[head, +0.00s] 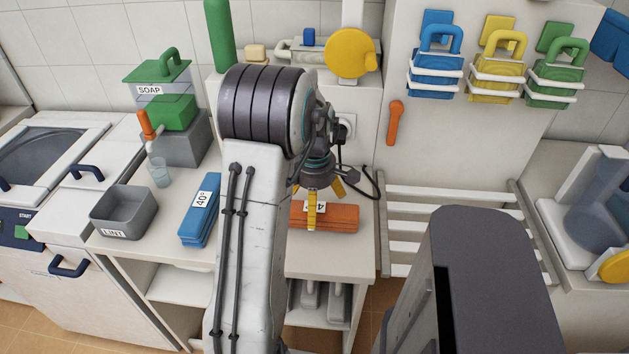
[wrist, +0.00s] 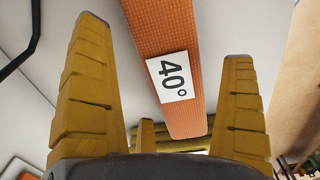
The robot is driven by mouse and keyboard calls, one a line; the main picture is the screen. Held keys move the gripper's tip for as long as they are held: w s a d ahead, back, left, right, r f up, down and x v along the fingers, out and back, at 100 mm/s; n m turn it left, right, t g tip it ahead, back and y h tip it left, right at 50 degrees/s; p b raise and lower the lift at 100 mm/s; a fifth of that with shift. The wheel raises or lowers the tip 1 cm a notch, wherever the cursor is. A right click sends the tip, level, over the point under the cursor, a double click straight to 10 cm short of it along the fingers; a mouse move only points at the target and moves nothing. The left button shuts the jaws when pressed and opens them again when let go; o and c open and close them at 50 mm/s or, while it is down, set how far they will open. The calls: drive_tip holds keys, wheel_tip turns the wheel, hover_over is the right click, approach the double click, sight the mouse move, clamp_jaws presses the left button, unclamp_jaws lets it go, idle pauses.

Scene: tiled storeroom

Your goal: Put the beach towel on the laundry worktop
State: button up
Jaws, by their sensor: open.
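An orange folded towel (head: 335,222) with a white 40° label lies flat on the white laundry worktop (head: 270,262). In the wrist view the orange towel (wrist: 185,118) runs between my fingers, its woven surface and label clear. A blue folded towel (head: 199,212), also labelled 40°, lies to the left on the same worktop. No label names either one as the beach towel. My gripper (head: 318,200) is above the orange towel with its yellow fingers spread and nothing held. Part of the orange towel is hidden behind my gripper and arm.
A grey LINT bin (head: 124,212), a clear cup (head: 159,173) and a green-lidded SOAP box (head: 160,80) stand left. A black cable (head: 370,184) hangs from the wall socket. A slatted rack (head: 440,215) is to the right. Shelves lie below the worktop.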

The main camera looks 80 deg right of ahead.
wheel_tip(320, 180, up, 9)
drive_tip(key=shift+a+f+b, duration=0.1)
drive_tip(key=shift+b, duration=0.65)
drive_tip(key=shift+w+a, duration=0.15)
drive_tip(key=shift+w, duration=0.3)
drive_tip(key=w+a+r+t+h, duration=0.1)
drive_tip(key=w+a+r, duration=0.2)
drive_tip(key=w+a, duration=1.65)
drive_tip(key=a+f+t+y, duration=0.1)
drive_tip(key=a+f+t, duration=0.1)
drive_tip(key=a, duration=1.9)
drive_tip(key=shift+s+f+m, duration=0.4)
drive_tip(key=shift+f, duration=0.05)
